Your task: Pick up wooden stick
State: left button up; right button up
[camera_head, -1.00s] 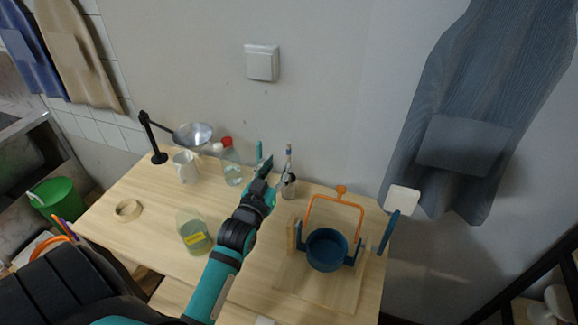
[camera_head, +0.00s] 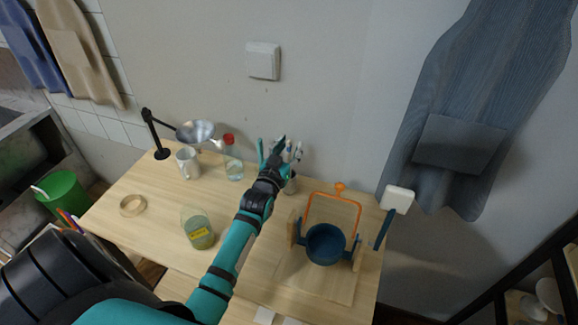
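My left gripper (camera_head: 279,154) is at the back of the wooden table, above a small metal cup (camera_head: 291,186). Its fingers are spread apart, with a teal fingertip on the left side. Thin upright tools (camera_head: 298,151) stand in the cup right at the fingers. The gripper and wrist partly cover the cup and tools. I cannot tell which of these is the wooden stick, or whether a finger touches one. My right gripper is not in view.
A blue pot in a frame with an orange handle (camera_head: 325,245) stands to the right. The wall is close behind.

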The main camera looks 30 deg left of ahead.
pick_arm(q)
grip_shut()
dwell(0.3)
